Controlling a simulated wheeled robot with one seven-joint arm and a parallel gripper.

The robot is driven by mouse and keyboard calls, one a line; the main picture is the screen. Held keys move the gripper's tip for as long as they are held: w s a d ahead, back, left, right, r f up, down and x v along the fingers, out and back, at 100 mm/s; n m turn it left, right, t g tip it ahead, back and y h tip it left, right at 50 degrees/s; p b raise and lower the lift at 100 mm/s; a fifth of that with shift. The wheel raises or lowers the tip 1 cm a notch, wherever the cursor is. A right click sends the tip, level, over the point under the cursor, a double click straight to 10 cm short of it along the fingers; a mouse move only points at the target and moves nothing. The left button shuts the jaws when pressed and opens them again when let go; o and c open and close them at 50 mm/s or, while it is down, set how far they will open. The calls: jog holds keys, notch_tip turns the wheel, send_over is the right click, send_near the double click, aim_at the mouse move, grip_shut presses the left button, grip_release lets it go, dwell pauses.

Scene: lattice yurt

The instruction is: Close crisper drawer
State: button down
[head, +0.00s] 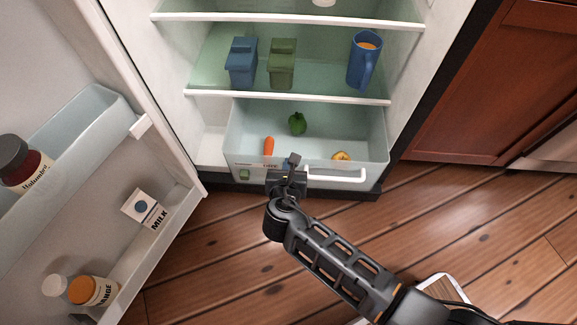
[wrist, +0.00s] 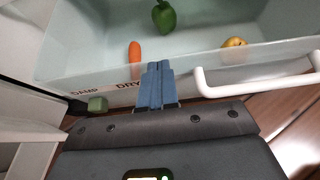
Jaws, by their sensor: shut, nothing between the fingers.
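The crisper drawer (head: 355,145) is at the bottom of the open fridge. I see into it from above, and its front stands forward of the shelf over it. A white bar handle (head: 337,176) runs along the right part of its front; the handle also shows in the wrist view (wrist: 255,85). My gripper (head: 294,160) is shut and empty, in front of the drawer's front panel and left of the handle. In the wrist view, the shut fingers (wrist: 157,82) overlap the front panel near the "DRY" label. I cannot tell whether they touch it.
The drawer holds a green pepper (head: 297,123), a carrot (head: 268,146) and a yellow item (head: 341,156). A green slider (head: 244,175) is on its front at left. The open fridge door (head: 150,140) stands at left with bottles and milk. Wooden floor lies in front.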

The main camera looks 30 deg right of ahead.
jog(key=w+d+b, duration=0.1)
jog(key=w+d, duration=0.4)
jog(key=w, duration=0.3)
jog(key=w+d+b, duration=0.1)
jog(key=w+d, duration=0.4)
jog(key=w, duration=0.4)
